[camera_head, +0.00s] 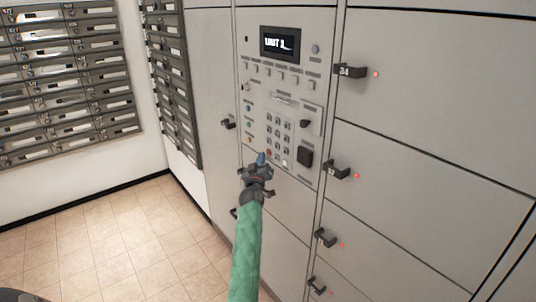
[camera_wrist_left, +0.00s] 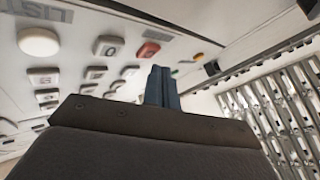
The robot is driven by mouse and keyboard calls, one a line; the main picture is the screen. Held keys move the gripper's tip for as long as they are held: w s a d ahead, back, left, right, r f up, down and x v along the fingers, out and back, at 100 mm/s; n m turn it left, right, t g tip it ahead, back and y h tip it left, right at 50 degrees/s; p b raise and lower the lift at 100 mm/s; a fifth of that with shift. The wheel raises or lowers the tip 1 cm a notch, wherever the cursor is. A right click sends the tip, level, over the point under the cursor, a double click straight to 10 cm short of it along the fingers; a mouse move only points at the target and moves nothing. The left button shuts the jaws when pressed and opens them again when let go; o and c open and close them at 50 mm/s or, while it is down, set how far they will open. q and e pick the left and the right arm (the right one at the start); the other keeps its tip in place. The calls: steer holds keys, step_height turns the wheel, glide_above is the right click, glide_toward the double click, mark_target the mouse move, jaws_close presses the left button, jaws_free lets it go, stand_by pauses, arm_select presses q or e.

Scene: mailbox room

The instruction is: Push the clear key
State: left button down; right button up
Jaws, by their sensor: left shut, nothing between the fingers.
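The keypad panel (camera_head: 277,115) is set in the grey locker wall, with a small screen (camera_head: 279,43) at its top that reads "UNIT 1" and a further mark. A red key sits at the bottom left of the number keys; it shows in the left wrist view (camera_wrist_left: 148,50) beside the 0 key (camera_wrist_left: 108,46). I cannot read the red key's label, so I cannot confirm it is the clear key. My left gripper (camera_head: 261,158) is shut and empty, its blue fingertips (camera_wrist_left: 161,72) near the red key. I cannot tell whether they touch it. My right gripper is out of view.
A round white key (camera_wrist_left: 38,41) marked "LIST" lies beyond the 0 key. A black block (camera_head: 305,157) and a dark knob (camera_head: 305,123) stick out right of the keys. Locker handles (camera_head: 350,71) with red lights project further right. The tiled floor (camera_head: 120,240) at left is clear.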

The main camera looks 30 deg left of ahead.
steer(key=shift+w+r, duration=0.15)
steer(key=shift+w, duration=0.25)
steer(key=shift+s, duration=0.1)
arm_select(q)
steer(key=shift+w+d, duration=0.15)
steer(key=shift+w, duration=0.2)
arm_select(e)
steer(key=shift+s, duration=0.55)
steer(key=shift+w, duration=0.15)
arm_select(q)
steer(key=shift+w, duration=0.15)
steer(key=shift+d, duration=0.1)
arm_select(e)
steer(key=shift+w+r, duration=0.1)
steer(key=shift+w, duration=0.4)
